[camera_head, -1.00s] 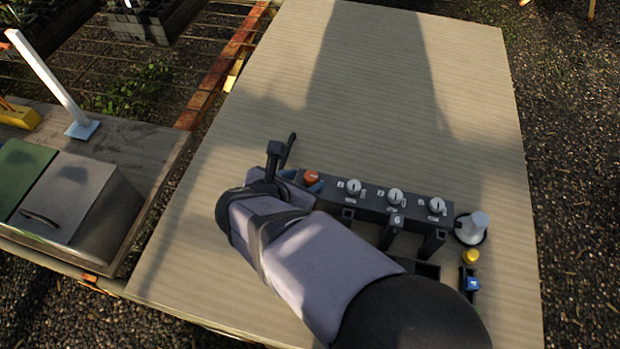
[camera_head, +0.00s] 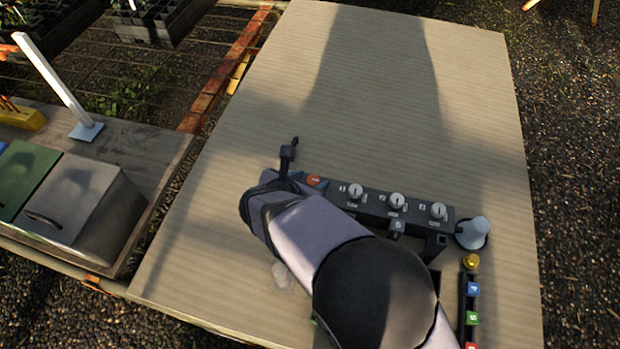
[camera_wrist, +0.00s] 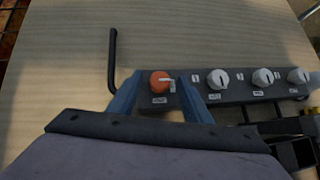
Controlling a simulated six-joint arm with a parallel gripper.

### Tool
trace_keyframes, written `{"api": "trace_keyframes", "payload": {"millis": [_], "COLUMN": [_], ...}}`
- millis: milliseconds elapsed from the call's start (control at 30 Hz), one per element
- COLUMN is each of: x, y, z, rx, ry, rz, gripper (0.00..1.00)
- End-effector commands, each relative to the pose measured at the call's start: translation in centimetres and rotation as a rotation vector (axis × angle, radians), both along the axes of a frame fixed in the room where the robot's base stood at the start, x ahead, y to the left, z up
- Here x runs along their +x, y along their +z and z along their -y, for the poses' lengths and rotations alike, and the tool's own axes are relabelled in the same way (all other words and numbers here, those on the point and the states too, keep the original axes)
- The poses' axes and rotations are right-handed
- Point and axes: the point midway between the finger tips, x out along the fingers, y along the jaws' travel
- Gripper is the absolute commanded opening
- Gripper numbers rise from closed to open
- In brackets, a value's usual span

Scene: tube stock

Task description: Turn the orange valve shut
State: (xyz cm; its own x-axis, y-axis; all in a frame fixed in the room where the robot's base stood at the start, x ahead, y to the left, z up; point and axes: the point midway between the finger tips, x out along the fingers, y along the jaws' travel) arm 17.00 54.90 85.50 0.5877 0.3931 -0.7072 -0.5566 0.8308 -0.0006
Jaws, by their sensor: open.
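The orange valve (camera_wrist: 159,81) is a round orange knob with a pale handle at the left end of a dark panel (camera_wrist: 238,94). In the head view the valve (camera_head: 313,181) shows only partly, beside my gripper and arm. My gripper (camera_wrist: 155,92) is open, with its two blue fingers on either side of the valve in the wrist view. I cannot tell whether the fingers touch it. The pale handle points to the right, close to the right finger.
Several grey knobs, one being this knob (camera_head: 397,200), line the panel right of the valve. A dark bent rod (camera_wrist: 112,60) rises left of the valve. The table behind is clear.

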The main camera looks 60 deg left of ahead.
Motion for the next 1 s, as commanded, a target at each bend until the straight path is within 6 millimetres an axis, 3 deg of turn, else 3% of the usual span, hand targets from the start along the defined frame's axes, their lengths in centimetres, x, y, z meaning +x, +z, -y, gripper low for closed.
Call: {"api": "trace_keyframes", "payload": {"millis": [300, 500, 1000], "x": [0.15, 0.14, -0.03], "y": [-0.18, -0.18, -0.04], "z": [-0.13, -0.11, -0.31], "rx": [0.001, 0.001, 0.001], "ry": [0.000, 0.000, -0.099], "rz": [-0.001, -0.001, -0.002], "gripper": [0.45, 0.03, 0.04]}}
